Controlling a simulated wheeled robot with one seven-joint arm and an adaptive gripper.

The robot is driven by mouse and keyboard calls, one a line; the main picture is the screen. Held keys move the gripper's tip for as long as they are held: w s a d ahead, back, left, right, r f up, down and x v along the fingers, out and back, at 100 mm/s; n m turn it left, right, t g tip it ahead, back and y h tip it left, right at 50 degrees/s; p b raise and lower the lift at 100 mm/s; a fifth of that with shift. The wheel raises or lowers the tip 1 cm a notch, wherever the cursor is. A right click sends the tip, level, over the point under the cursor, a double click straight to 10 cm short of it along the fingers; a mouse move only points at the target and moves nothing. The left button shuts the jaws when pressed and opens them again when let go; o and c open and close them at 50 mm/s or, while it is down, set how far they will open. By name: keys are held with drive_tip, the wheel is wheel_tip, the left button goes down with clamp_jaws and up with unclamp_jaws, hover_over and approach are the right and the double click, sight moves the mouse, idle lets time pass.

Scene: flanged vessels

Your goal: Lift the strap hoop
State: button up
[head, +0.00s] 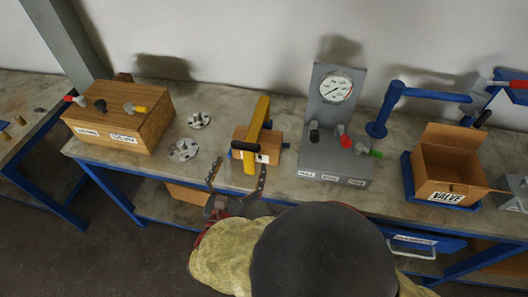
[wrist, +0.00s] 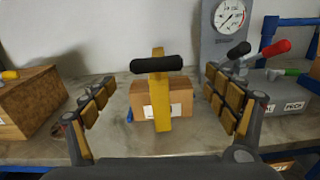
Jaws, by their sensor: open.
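The strap hoop (head: 251,160) is a yellow band standing upright at a small wooden block (head: 270,148) with a white label, on the bench. A black bar grip (head: 245,147) crosses its upper part. In the wrist view the yellow band (wrist: 159,110) and the black grip (wrist: 156,64) stand near the centre, between my fingers in the picture. My gripper (head: 238,172) is open and empty, in front of the hoop at the bench's front edge. Its fingers (wrist: 160,92) are spread wide either side, apart from the hoop. The back of the band is hidden in the wrist view.
A wooden box (head: 122,118) with coloured levers stands left, with flanged metal pieces (head: 184,149) beside it. A grey gauge stand (head: 335,120) with levers is close on the right. Further right are a blue post (head: 385,110) and a cardboard box (head: 450,160). The wall is behind.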

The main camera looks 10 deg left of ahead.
sight(245, 146)
drive_tip(key=shift+n, duration=0.4)
drive_tip(key=shift+w+r+b, duration=0.2)
drive_tip(key=shift+w+b, duration=0.15)
drive_tip(key=shift+w, duration=1.7)
drive_tip(key=shift+w+r+b, duration=0.2)
drive_tip(key=shift+w+b, duration=0.15)
drive_tip(key=shift+w, duration=1.65)
drive_tip(key=shift+c, duration=0.8)
drive_tip(key=c, duration=1.5)
drive_tip(key=shift+c, duration=0.2)
